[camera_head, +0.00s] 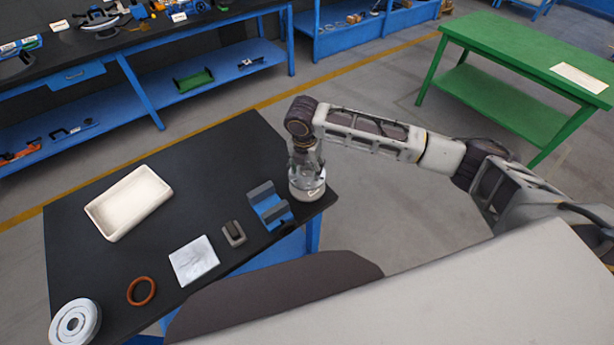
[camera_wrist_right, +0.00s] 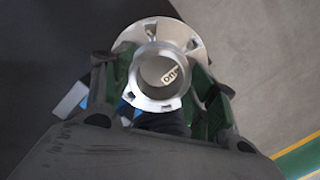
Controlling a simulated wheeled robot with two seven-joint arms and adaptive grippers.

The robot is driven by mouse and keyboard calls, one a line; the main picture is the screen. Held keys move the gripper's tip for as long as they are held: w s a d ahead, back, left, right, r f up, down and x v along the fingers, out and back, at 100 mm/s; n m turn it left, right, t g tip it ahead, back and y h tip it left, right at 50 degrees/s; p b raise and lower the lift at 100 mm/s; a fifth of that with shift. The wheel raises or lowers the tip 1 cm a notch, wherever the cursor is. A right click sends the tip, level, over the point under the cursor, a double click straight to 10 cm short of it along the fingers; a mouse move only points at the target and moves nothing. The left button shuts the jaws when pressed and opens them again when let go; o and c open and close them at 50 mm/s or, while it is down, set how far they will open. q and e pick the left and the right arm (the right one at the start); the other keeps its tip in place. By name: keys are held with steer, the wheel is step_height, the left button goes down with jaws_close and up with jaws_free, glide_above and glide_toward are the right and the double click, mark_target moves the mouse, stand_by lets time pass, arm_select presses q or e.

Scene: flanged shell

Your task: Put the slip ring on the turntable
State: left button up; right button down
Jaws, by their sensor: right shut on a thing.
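The slip ring (camera_head: 308,190) appears to be the pale metal flanged piece at the right corner of the black table. My right gripper (camera_head: 305,162) points down over it and is shut on it. In the right wrist view the slip ring (camera_wrist_right: 178,33) shows a wide slotted flange and a round open tube between the fingers of my right gripper (camera_wrist_right: 160,85). I cannot tell whether it touches the table. A white ringed disc (camera_head: 63,336), apparently the turntable, lies at the table's near left corner, far from the gripper. My left gripper is out of view.
The black table (camera_head: 205,160) also holds a cream tray (camera_head: 128,230), a blue cradle (camera_head: 262,196), a small grey block (camera_head: 233,234), a white plate (camera_head: 195,262) and an orange ring (camera_head: 141,291). The table's far middle is clear. A green table (camera_head: 530,55) stands apart at right.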

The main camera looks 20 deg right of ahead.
mark_target(307, 174)
steer(key=shift+f, duration=2.35)
steer(key=shift+c, duration=2.4)
jaws_free()
steer(key=shift+f, duration=0.15)
step_height(307, 174, up, 12)
steer(key=s+a, duration=0.1)
steer(key=shift+s, duration=0.1)
